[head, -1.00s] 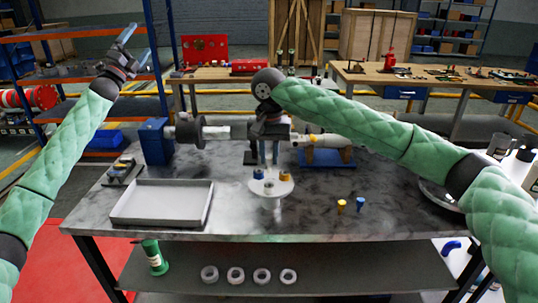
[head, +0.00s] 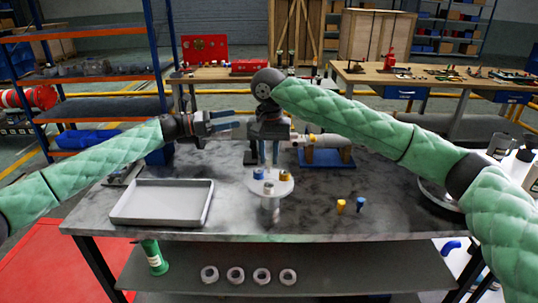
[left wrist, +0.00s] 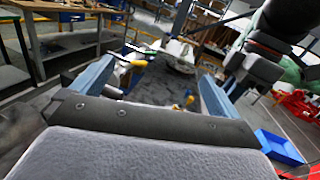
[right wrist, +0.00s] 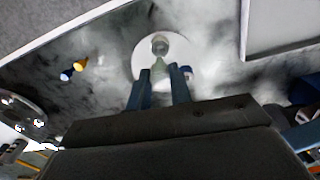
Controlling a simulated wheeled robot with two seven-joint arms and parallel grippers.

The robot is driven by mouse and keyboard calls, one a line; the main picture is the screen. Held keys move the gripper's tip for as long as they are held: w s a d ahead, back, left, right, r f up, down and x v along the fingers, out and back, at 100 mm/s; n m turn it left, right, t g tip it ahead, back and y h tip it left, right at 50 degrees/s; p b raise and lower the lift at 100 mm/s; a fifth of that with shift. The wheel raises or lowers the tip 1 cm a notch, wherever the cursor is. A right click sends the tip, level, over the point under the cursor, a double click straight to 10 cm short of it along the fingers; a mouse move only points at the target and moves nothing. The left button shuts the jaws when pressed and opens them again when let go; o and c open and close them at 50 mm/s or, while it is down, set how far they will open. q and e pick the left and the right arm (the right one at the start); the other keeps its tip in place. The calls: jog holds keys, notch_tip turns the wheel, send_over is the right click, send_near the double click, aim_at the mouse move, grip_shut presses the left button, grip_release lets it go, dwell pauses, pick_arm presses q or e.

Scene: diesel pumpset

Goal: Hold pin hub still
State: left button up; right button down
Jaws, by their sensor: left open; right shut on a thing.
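The pin hub (head: 287,187) is a pale round disc on a short post on the grey marbled table, with small blue and gold pins on top. My right gripper (head: 267,162) points down over it, fingers shut at its upper side. In the right wrist view the fingers (right wrist: 160,85) close around a small greenish part in front of the pale disc (right wrist: 141,60); their contact is partly hidden. My left gripper (head: 222,121) is open and empty, above the table to the left of my right gripper. Its spread fingers also show in the left wrist view (left wrist: 155,90).
A grey tray (head: 160,222) lies at the table's left front. Two small yellow-and-blue pins (head: 341,206) stand right of the hub. A blue stand (head: 327,158) holding a pale cylinder is behind.

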pick_arm(q)
jog(key=s+d+f+m+g+y, duration=0.1)
jog(key=s+f, duration=0.2)
jog(key=f, duration=0.3)
jog(key=s+d+f+m+g+y, duration=0.1)
jog(key=s+f+g, duration=0.1)
jog(key=f, duration=0.5)
jog(key=s+d+f+m+g+y, duration=0.1)
jog(key=s+f+m, duration=0.1)
jog(key=s+f, duration=0.2)
jog(key=shift+s+f, duration=0.2)
jog(key=shift+f, duration=1.25)
jog(key=shift+f+x, duration=0.15)
jog(key=shift+x, duration=2.3)
jog(key=shift+f+x, duration=0.1)
jog(key=shift+x, duration=2.4)
jog(key=shift+s+a, duration=0.1)
jog(key=shift+s, duration=0.1)
jog(key=c, duration=0.7)
grip_shut()
